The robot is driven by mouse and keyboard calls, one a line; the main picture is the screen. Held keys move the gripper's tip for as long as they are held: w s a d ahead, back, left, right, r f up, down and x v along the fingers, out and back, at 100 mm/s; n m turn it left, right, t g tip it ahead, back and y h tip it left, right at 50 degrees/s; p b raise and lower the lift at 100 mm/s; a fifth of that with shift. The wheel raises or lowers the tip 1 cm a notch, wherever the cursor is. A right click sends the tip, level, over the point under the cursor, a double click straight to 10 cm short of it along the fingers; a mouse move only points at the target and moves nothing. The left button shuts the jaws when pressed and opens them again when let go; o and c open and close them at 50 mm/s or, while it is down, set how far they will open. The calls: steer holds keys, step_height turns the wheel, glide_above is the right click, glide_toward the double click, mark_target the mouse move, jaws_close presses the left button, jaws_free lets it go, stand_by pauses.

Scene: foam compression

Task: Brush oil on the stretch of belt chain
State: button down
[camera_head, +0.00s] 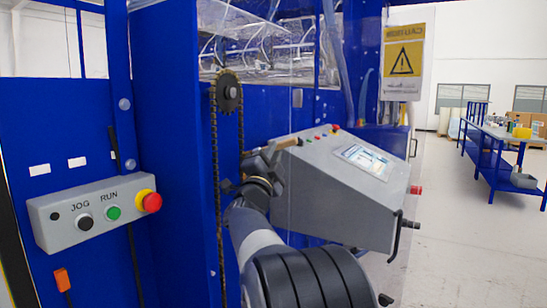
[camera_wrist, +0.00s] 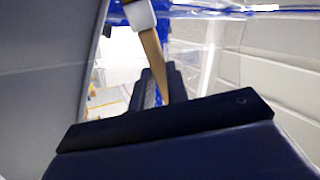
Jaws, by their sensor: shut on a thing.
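The belt chain (camera_head: 216,190) hangs as a dark vertical run from a toothed sprocket (camera_head: 229,93) on the blue machine frame. A second run goes down on the sprocket's right side, and my arm hides its lower part. My gripper (camera_head: 268,158) is just right of the chain. In the wrist view, my gripper (camera_wrist: 157,88) is shut on the tan handle of a brush (camera_wrist: 151,58). A whitish part (camera_wrist: 139,15) sits at the handle's upper end. In the head view the tan brush piece (camera_head: 286,142) points up and right. I cannot make out bristles touching the chain.
A grey console with a screen (camera_head: 335,185) stands close right of my gripper. A JOG/RUN button box (camera_head: 92,213) with a red stop button is at left. Clear panels (camera_head: 255,45) are above. Open floor and a blue workbench (camera_head: 495,150) lie at right.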

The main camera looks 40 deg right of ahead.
steer(key=shift+f+b, duration=7.05)
steer(key=shift+b, duration=0.5)
step_height(320, 180, up, 15)
steer(key=p, duration=1.2)
steer(key=shift+r, duration=0.2)
steer(key=shift+s+d+f+b, duration=0.15)
steer(key=shift+s+d+b, duration=0.1)
steer(key=shift+s+b, duration=0.25)
steer(key=shift+s+d+b, duration=0.3)
steer(key=shift+s+b, duration=0.05)
steer(key=shift+s, duration=0.4)
steer(key=shift+s+d+b, duration=0.3)
steer(key=shift+s, duration=0.45)
steer(key=shift+s+d+b, duration=0.3)
steer(key=shift+s+b, duration=0.05)
steer(key=shift+s, duration=0.4)
